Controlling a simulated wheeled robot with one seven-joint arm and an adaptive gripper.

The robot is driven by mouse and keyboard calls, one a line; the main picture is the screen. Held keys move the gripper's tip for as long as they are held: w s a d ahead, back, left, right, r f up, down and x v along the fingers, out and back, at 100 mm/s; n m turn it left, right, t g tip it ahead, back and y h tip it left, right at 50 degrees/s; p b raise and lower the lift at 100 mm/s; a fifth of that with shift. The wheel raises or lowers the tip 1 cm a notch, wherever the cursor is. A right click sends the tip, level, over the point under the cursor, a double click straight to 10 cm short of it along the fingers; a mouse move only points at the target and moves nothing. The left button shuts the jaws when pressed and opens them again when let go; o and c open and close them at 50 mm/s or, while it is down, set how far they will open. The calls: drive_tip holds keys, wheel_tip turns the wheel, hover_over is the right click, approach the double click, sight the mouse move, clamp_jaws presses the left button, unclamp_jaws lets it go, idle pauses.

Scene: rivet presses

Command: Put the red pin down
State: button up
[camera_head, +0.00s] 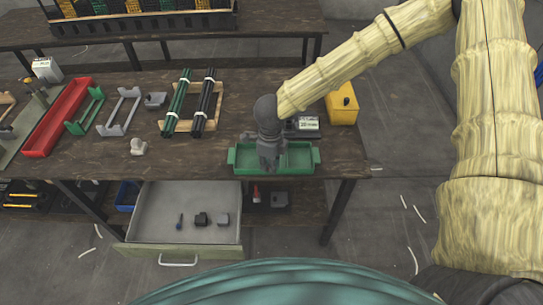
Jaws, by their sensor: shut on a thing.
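My gripper (268,165) points down over the green tray (302,171) near the front edge of the workbench. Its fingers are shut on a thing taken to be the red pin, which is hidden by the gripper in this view. I cannot tell whether the fingers or the held thing touch the tray floor. The visible parts of the tray on both sides of the gripper look empty.
Behind the tray stand a labelled device (307,124) and a yellow box (342,106). Left are a wooden rack (220,112) with green and black rods, a grey part (138,146) and a red tray (57,118). An open drawer (185,242) juts out below, holding small parts.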

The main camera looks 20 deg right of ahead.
drive_tip(key=w, duration=0.1)
drive_tip(key=w+d, duration=0.1)
drive_tip(key=w, duration=0.1)
drive_tip(key=w+d+p, duration=0.1)
drive_tip(key=shift+w+f, duration=0.2)
drive_tip(key=shift+w, duration=0.15)
drive_tip(key=shift+f+p, duration=0.7)
drive_tip(key=shift+f, duration=1.1)
drive_tip(key=shift+f, duration=0.15)
drive_tip(key=o, duration=0.4)
drive_tip(key=shift+o, duration=0.2)
wheel_tip(320, 180, up, 12)
drive_tip(key=b, duration=0.2)
drive_tip(key=shift+s, duration=0.1)
